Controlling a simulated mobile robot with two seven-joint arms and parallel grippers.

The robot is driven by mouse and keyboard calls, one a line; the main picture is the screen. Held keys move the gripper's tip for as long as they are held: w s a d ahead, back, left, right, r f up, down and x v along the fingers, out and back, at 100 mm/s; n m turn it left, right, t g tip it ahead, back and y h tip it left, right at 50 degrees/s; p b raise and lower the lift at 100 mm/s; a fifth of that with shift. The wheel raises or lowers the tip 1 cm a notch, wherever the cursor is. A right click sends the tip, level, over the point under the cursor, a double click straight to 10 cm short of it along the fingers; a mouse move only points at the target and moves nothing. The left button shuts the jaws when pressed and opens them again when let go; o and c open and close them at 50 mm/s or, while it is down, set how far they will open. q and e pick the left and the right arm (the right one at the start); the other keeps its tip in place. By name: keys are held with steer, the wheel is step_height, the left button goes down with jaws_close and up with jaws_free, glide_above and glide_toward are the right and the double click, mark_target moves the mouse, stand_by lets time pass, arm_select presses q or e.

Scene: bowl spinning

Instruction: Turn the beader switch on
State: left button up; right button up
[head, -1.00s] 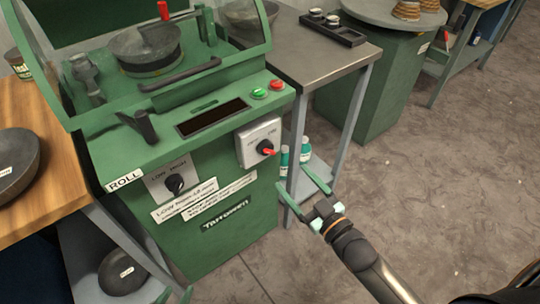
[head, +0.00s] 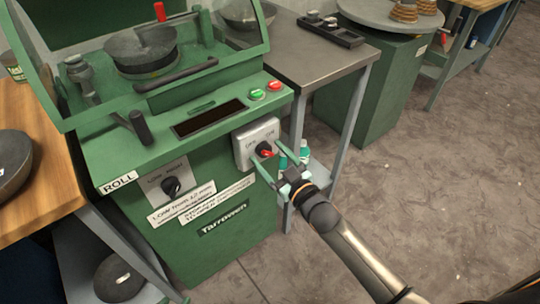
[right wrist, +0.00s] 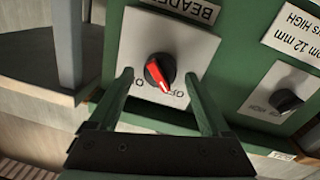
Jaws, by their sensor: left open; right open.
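The beader switch is a grey-white box (head: 245,146) on the right of the green machine's front, with a black and red knob (head: 264,150). In the right wrist view the knob (right wrist: 158,75) shows upside down, its red pointer toward the lettering that looks like OFF. My right gripper (head: 267,164) is open in front of the switch. In the right wrist view its fingers (right wrist: 159,77) stand on either side of the knob, with gaps showing.
A second black knob (head: 171,186) sits lower left on the machine. Green (head: 257,95) and red (head: 274,86) buttons are above the switch. A metal side table (head: 310,62) stands close on the right, with bottles below. Open floor lies right of my right arm.

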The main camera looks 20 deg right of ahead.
jaws_close()
stand_by(0.5)
